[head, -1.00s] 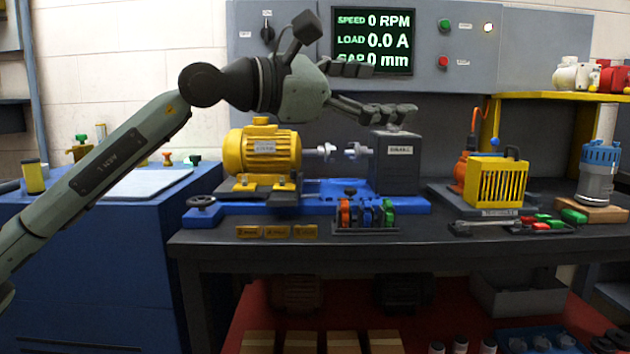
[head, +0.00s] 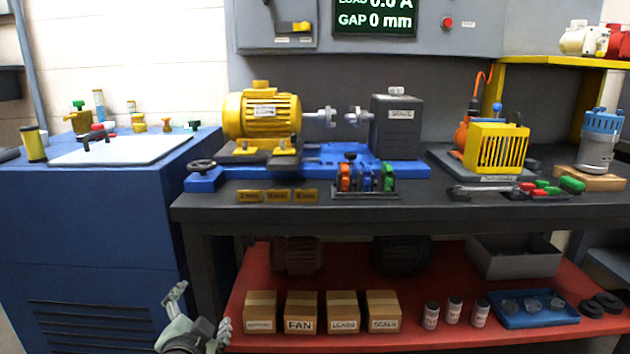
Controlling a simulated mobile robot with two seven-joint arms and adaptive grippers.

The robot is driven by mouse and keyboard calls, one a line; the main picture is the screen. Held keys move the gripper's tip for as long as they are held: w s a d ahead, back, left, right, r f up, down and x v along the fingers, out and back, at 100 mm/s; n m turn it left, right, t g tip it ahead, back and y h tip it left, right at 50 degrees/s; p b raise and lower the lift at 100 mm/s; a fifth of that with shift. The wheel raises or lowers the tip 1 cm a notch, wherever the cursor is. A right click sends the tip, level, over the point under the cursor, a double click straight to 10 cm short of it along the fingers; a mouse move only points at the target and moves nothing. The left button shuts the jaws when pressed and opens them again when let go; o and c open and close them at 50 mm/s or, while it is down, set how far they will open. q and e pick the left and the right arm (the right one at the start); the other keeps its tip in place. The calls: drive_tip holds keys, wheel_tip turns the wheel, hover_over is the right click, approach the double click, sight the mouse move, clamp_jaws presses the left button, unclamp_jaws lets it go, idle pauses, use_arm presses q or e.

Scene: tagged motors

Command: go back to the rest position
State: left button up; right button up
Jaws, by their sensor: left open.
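My left gripper (head: 202,312) is low in the head view, at the bottom edge. Its fingers point up and are spread apart, with nothing between them. It is in front of the blue cabinet and the left end of the red lower shelf (head: 250,280). The rest of the left arm is out of the picture. My right gripper is not in view. The yellow motor (head: 262,115) sits on the blue test bed (head: 345,165) on the bench, facing the grey brake block (head: 397,125), well away from the gripper.
The dark bench (head: 430,210) and the blue cabinet (head: 90,240) stand ahead. Boxes such as the FAN box (head: 301,311) are just right of the gripper on the red shelf. A yellow cage (head: 497,148) and a blue-topped pump (head: 598,140) stand at the right.

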use_arm(q)
drive_tip(key=s+a+f+n+g, duration=0.2)
drive_tip(key=s+f+g, duration=0.1)
drive_tip(key=s+f, duration=0.45)
drive_tip(key=s+a+f+n+g, duration=0.25)
drive_tip(key=s+f, duration=0.35)
drive_tip(key=f, duration=0.3)
drive_tip(key=s+f+n+g, duration=0.1)
drive_tip(key=s+f+g, duration=0.2)
drive_tip(key=s+f, duration=0.2)
drive_tip(key=s+f+n+g, duration=0.1)
drive_tip(key=s+f+g, duration=0.2)
drive_tip(key=s, duration=0.9)
drive_tip(key=shift+s+f+h, duration=0.2)
drive_tip(key=shift+f+h, duration=0.2)
drive_tip(key=shift+f, duration=0.5)
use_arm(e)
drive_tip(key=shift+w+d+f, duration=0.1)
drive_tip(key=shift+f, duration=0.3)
use_arm(q)
drive_tip(key=shift+g, duration=0.25)
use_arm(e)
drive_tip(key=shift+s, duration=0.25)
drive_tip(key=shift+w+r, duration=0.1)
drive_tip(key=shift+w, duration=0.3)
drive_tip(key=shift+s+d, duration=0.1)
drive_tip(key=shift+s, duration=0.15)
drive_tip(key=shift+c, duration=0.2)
